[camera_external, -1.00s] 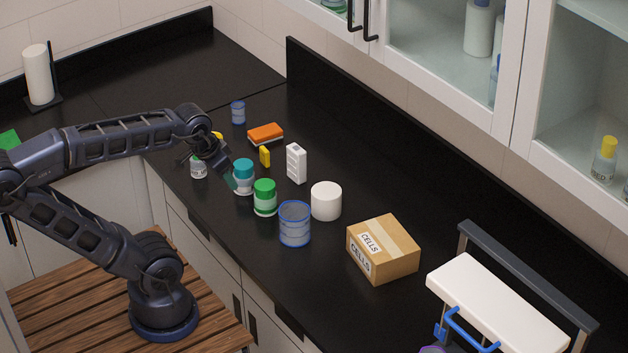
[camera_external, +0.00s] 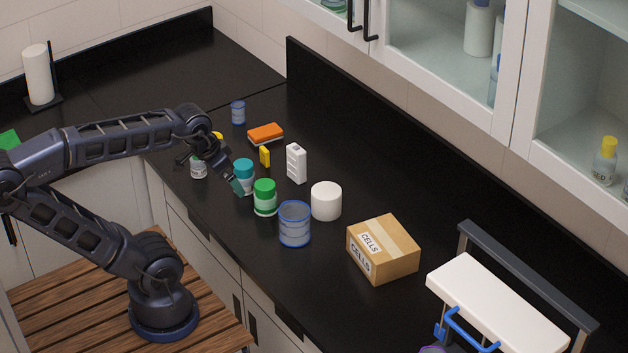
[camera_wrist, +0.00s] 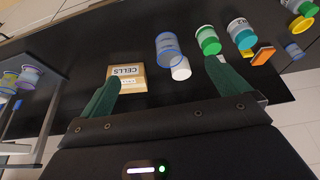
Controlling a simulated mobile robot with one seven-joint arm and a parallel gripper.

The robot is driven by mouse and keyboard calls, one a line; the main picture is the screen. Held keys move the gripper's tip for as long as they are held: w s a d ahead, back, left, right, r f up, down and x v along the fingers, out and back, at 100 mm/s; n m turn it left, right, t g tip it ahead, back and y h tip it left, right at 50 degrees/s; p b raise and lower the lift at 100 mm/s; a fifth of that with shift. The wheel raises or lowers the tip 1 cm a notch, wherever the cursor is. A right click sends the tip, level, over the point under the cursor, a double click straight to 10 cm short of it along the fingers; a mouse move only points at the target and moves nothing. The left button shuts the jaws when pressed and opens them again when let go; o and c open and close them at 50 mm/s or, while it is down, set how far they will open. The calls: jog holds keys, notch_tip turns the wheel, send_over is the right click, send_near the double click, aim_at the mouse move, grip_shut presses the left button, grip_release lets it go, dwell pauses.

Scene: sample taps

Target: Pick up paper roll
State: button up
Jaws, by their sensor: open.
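A short white roll (camera_external: 326,202) stands upright on the black counter, right of a clear blue-rimmed jar (camera_external: 295,224). In the wrist view the white roll (camera_wrist: 181,70) shows beyond the fingers, partly behind the jar (camera_wrist: 168,46). A taller white paper roll (camera_external: 38,76) stands on a black holder at the far left counter. My gripper (camera_external: 236,182) is open and empty, over the counter's front edge near the teal-lidded jar. In the wrist view my gripper (camera_wrist: 165,88) has its two green fingers wide apart, with nothing between them.
A green-lidded jar (camera_external: 265,198), a teal-lidded jar (camera_external: 244,174) and a white bottle-like block (camera_external: 296,163) stand left of the short roll. A cardboard box (camera_external: 383,250) stands to its right. An orange sponge (camera_external: 265,134) lies farther back. The counter behind the short roll is clear.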

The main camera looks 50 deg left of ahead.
jog(key=m+g, duration=0.5)
jog(key=m, duration=0.6)
send_over(326, 191)
jog(key=f, duration=1.5)
jog(key=shift+s+a, duration=0.25)
jog(key=shift+s, duration=0.15)
jog(key=shift+w+f, duration=0.25)
jog(key=shift+f, duration=0.4)
notch_tip(326, 191, down, 5)
jog(key=shift+r, duration=0.1)
jog(key=shift+w+d+f, duration=0.1)
jog(key=shift+w+f, duration=0.05)
jog(key=shift+f, duration=1.2)
jog(key=shift+w+d+f, duration=0.1)
jog(key=shift+f, duration=1.25)
jog(key=shift+c, duration=0.4)
